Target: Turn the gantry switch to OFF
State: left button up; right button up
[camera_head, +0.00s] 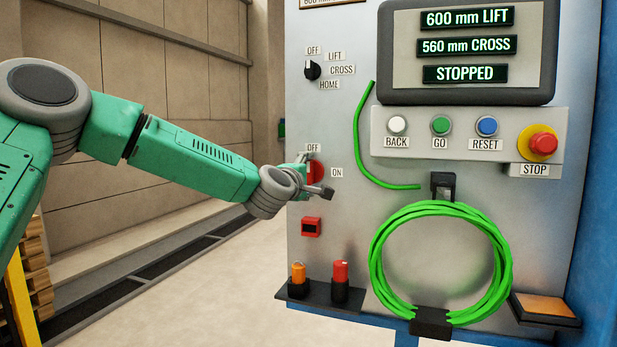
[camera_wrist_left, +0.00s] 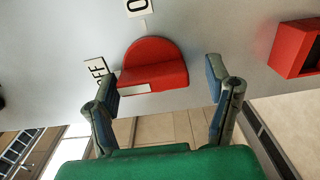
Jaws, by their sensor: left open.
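The gantry switch (camera_head: 318,168) is a red rotary knob on the grey panel, with an OFF label (camera_head: 313,147) above it and an ON label (camera_head: 337,173) to its right. In the left wrist view the red switch (camera_wrist_left: 160,58) shows a raised grip with a white strip, whose end lies near the OFF label (camera_wrist_left: 96,71). My left gripper (camera_head: 316,184) is open at the switch, partly covering it in the head view. In the wrist view its two fingers stand on either side of the knob, and contact cannot be told. My right gripper is out of view.
A black selector knob (camera_head: 312,70) sits above the switch, and a small red box (camera_head: 311,227) below. A shelf holds an orange (camera_head: 298,272) and a red-topped item (camera_head: 340,270). The screen (camera_head: 466,45) reads STOPPED.

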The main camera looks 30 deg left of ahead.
pick_arm(q)
jog(key=shift+s, duration=0.1)
jog(key=v, duration=1.1)
jog(key=shift+s, duration=0.35)
jog(key=shift+f, duration=0.1)
jog(key=s+d+f+m+g+h+b, duration=0.1)
jog(key=s+d+f+m+g, duration=0.2)
jog(key=f, duration=0.8)
jog(key=s+d+f+m+g+h, duration=0.15)
jog(key=d+f+m, duration=0.25)
jog(key=f, duration=0.7)
jog(key=s+d+f+m+g+h+b, duration=0.1)
jog(key=s+d+f+m+g+h, duration=0.2)
jog(key=f, duration=0.8)
jog(key=s+d+f+m+g, duration=0.35)
jog(key=s+f+m, duration=0.25)
jog(key=s+f, duration=0.65)
jog(key=s+f+m+g, duration=0.2)
jog(key=s+f, duration=0.4)
jog(key=s, duration=0.3)
jog(key=s+f+m+g+y+b, duration=0.1)
jog(key=s+f+m+g, duration=0.2)
jog(key=s+f, duration=0.3)
jog(key=s, duration=0.2)
jog(key=shift+s+a+m+g+b, duration=0.3)
jog(key=shift+s+a+g, duration=0.05)
jog(key=shift+g, duration=0.05)
